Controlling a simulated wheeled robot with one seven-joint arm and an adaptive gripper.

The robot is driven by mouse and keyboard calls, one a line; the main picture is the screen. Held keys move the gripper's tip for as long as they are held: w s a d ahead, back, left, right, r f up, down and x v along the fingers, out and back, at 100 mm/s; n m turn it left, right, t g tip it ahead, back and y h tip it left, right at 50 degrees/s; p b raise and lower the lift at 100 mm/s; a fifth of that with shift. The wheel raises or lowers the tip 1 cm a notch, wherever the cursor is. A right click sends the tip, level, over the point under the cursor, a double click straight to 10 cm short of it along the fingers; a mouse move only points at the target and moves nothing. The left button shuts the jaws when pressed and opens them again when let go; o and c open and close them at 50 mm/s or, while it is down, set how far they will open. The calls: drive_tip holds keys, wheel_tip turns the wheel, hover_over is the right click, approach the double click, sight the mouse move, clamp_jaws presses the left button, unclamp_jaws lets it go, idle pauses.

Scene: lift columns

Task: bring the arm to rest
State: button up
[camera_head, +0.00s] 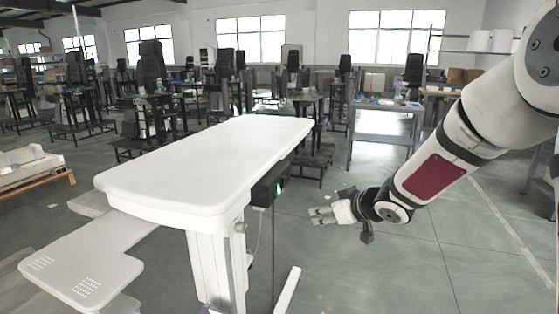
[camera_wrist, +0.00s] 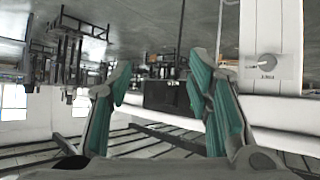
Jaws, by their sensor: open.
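My arm comes in from the upper right in the head view, with my gripper (camera_head: 322,213) at its end. My gripper hangs over the floor to the right of a white lift column with a tabletop (camera_head: 205,160), apart from it. In the wrist view my gripper (camera_wrist: 160,85) shows two fingers with green pads. They are spread apart with nothing between them, so it is open and empty. The wrist picture appears upside down. Part of the white column (camera_wrist: 268,50) shows at its right, behind the fingers.
A dark control box (camera_head: 270,184) is fixed under the tabletop's right edge, close to my gripper. A lower white plate (camera_head: 80,265) juts out at left. A grey workbench (camera_head: 385,120) stands behind. Several dark workstations fill the back. The floor (camera_head: 420,265) at lower right is clear.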

drive_tip(key=s+d+r+m+g+h, duration=0.1)
drive_tip(key=s+d+r+m+h, duration=0.1)
drive_tip(key=s+d+r+h, duration=0.5)
drive_tip(key=s+d+r+m+g+h, duration=0.1)
drive_tip(key=s+d+r+m+g, duration=0.3)
drive_tip(key=s, duration=0.8)
drive_tip(key=s+a+f+g+y, duration=0.2)
drive_tip(key=s, duration=1.3)
drive_tip(key=s+a+f+g+y, duration=0.1)
drive_tip(key=s+a+g, duration=0.1)
drive_tip(key=s, duration=1.3)
wheel_tip(320, 180, up, 20)
drive_tip(key=t+p, duration=0.3)
drive_tip(key=p, duration=1.6)
drive_tip(key=shift+w+a+m, duration=0.2)
drive_tip(key=shift+w+m, duration=0.1)
drive_tip(key=shift+w, duration=0.05)
drive_tip(key=shift+r, duration=0.1)
drive_tip(key=shift+c, duration=0.2)
